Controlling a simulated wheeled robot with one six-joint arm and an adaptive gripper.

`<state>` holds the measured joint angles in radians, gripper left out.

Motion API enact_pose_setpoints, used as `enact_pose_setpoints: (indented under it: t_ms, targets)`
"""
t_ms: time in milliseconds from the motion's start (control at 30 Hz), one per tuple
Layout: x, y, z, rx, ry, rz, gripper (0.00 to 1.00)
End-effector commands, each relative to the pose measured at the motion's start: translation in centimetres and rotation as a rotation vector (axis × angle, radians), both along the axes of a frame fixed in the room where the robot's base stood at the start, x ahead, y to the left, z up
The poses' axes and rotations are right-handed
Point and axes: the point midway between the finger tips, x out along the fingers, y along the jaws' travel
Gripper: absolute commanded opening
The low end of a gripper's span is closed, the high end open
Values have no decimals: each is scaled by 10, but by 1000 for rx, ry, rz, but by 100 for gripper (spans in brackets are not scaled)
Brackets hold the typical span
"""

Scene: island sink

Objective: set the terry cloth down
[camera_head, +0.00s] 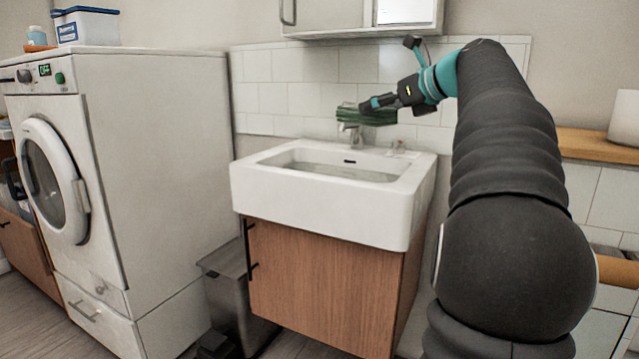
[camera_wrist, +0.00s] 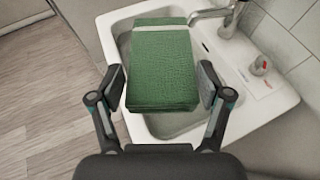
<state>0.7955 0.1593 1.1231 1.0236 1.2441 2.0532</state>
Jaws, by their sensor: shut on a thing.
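The terry cloth (camera_wrist: 160,70) is a folded green block with a pale stripe near its far end. My gripper (camera_wrist: 162,85) has one finger on each side of it and is shut on it. In the head view the cloth (camera_head: 366,117) is held in the air, in line with the faucet behind the sink. My gripper (camera_head: 378,103) is at its right side there. In the wrist view the cloth covers part of the sink basin beneath it.
The white sink (camera_head: 330,190) stands on a wooden cabinet (camera_head: 320,280), with a chrome faucet (camera_head: 350,134) at its back. A washing machine (camera_head: 130,170) stands left, its top mostly bare except for a lidded box (camera_head: 85,27) and a small bottle. A wooden counter (camera_head: 595,145) is at right.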

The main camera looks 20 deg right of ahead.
Motion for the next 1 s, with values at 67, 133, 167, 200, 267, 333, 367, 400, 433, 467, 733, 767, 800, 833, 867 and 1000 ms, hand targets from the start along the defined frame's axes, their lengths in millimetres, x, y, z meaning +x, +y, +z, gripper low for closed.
enact_pose_setpoints:
  t_ms: [67,133,167,200,267,333,367,400,433,467,733,767,800,833,867,1000]
  targets:
    - [10,7,-10,1,1,3,43]
    - [21,14,-19,0,2,4,43]
    - [26,17,-22,0,1,3,43]
    - [33,21,-27,1,2,3,43]
    - [43,27,-34,2,2,2,43]
    - [55,34,-43,2,3,1,43]
    - [59,37,-47,2,3,1,43]
    - [66,41,-51,1,2,1,43]
    - [70,44,-54,1,2,1,43]
    - [74,46,-56,0,1,1,43]
    - [94,59,-68,0,1,1,43]
    - [94,59,-70,1,1,0,43]
    - [94,59,-73,1,1,0,43]
    - [94,59,-76,1,1,0,43]
    - [94,59,-79,1,1,0,43]
    - [94,59,-100,0,1,-1,43]
